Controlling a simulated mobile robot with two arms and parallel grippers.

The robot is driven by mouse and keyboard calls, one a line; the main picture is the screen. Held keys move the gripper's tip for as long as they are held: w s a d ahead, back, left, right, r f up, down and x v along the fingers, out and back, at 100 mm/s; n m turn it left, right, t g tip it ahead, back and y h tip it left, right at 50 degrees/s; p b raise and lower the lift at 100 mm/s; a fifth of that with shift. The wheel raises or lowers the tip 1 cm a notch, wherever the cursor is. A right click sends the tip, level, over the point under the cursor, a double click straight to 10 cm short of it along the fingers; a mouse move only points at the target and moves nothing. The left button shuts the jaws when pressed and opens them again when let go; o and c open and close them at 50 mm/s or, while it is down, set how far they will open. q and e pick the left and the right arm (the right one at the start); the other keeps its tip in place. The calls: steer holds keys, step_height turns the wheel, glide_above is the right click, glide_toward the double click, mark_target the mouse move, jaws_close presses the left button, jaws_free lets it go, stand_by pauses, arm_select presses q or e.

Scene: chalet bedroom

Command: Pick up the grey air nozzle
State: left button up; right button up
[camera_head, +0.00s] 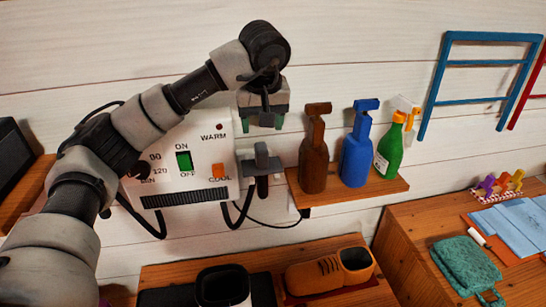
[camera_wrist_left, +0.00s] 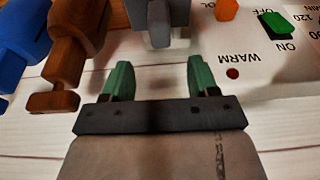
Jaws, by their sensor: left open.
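The grey air nozzle (camera_head: 262,160) hangs upright at the right side of the white wall unit, its dark lower part below a wider grey head. My left gripper (camera_head: 262,122) is open and empty, just above the nozzle in the head view, with its green fingertips pointing down. In the left wrist view, the nozzle (camera_wrist_left: 158,22) shows at the top edge, partly cut off. It lies beyond the gap between the open fingers (camera_wrist_left: 157,75) and appears apart from them.
The white unit (camera_head: 200,130) has a green switch and an orange button. A wooden shelf (camera_head: 388,187) right of the nozzle holds brown (camera_head: 313,160), blue (camera_head: 356,155) and green (camera_head: 390,150) spray bottles.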

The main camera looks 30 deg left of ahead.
mark_target(261, 146)
arm_select(q)
steer(key=f, duration=0.1)
steer(key=s+f, duration=0.1)
steer(key=f+p, duration=0.1)
steer(key=shift+s+a+f, duration=0.2)
steer(key=shift+a+f, duration=0.1)
steer(key=shift+a, duration=0.1)
steer(key=f+p, duration=0.1)
steer(key=w+f, duration=0.1)
steer(key=f, duration=0.1)
steer(key=w+f+p, duration=0.1)
steer(key=f, duration=0.1)
steer(key=shift+w+p, duration=0.15)
steer(key=shift+p, duration=0.15)
steer(key=shift+a+f, duration=0.1)
steer(key=shift+f, duration=0.1)
steer(key=shift+w+f, duration=0.1)
steer(key=shift+f, duration=0.05)
steer(key=shift+c, duration=1.5)
steer(key=c, duration=0.7)
steer(key=shift+c, duration=0.3)
arm_select(e)
steer(key=s+r, duration=0.1)
steer(key=s, duration=0.1)
steer(key=s+r, duration=0.2)
steer(key=shift+s+r, duration=0.15)
steer(key=shift+r, duration=0.15)
arm_select(q)
steer(key=shift+r, duration=0.2)
